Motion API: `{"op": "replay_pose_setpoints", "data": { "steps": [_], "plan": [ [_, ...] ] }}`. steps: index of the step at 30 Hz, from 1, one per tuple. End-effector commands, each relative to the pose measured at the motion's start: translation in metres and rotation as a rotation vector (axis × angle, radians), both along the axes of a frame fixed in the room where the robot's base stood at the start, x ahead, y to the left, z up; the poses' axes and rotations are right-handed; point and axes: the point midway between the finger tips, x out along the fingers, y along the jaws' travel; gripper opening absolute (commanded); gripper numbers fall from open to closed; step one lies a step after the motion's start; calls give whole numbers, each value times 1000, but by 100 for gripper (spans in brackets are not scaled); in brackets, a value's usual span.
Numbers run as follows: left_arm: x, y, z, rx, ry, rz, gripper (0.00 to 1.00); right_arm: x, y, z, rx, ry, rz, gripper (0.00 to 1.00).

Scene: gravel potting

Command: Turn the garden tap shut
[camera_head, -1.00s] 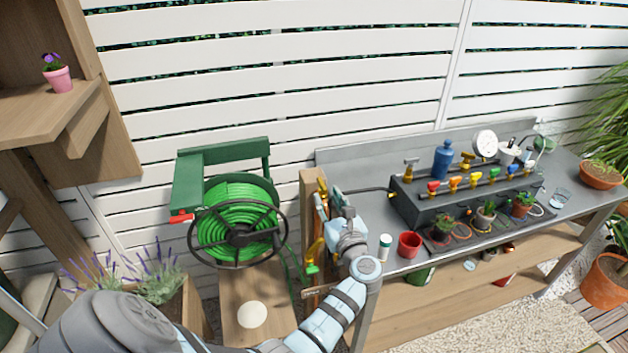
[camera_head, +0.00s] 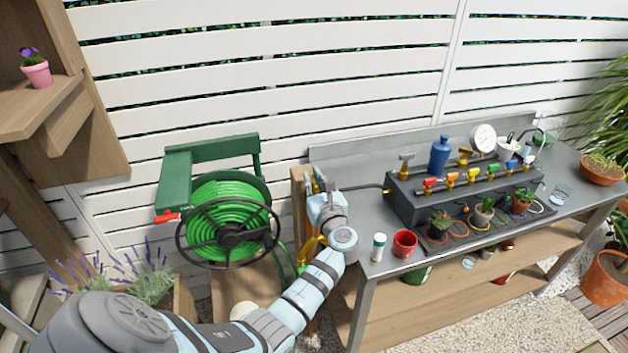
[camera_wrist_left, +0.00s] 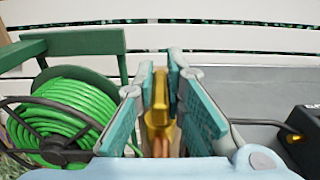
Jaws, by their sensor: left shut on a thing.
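The garden tap is brass-yellow. Its upper part (camera_wrist_left: 158,112) stands between my left gripper's teal finger pads in the left wrist view. In the head view my left gripper (camera_head: 318,183) is at the wooden post (camera_head: 298,188) by the bench's left end, and it hides most of the tap. In the wrist view my left gripper (camera_wrist_left: 161,76) is shut on the tap's handle, one finger on each side. The handle's exact angle is hard to tell. My right gripper is not in view.
A green hose reel (camera_head: 228,225) with a black wheel stands left of the post. The metal bench (camera_head: 365,215) on the right carries a dark valve box (camera_head: 405,200), a red cup (camera_head: 404,243) and a small white bottle (camera_head: 379,246). Lavender (camera_head: 140,275) grows at lower left.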

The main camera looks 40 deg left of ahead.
Motion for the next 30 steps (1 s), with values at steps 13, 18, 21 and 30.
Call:
{"op": "replay_pose_setpoints", "data": {
  "steps": [13, 18, 21, 30],
  "plan": [
    [0, 0, 1, 0, 8, -122, 0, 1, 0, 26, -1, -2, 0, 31],
    [-1, 0, 1, 0, 10, -250, 0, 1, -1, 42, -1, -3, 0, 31],
    [-1, 0, -1, 0, 10, -340, 0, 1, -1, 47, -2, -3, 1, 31],
    [-1, 1, -6, 1, 10, -626, 0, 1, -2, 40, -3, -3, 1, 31]
  ]
}}
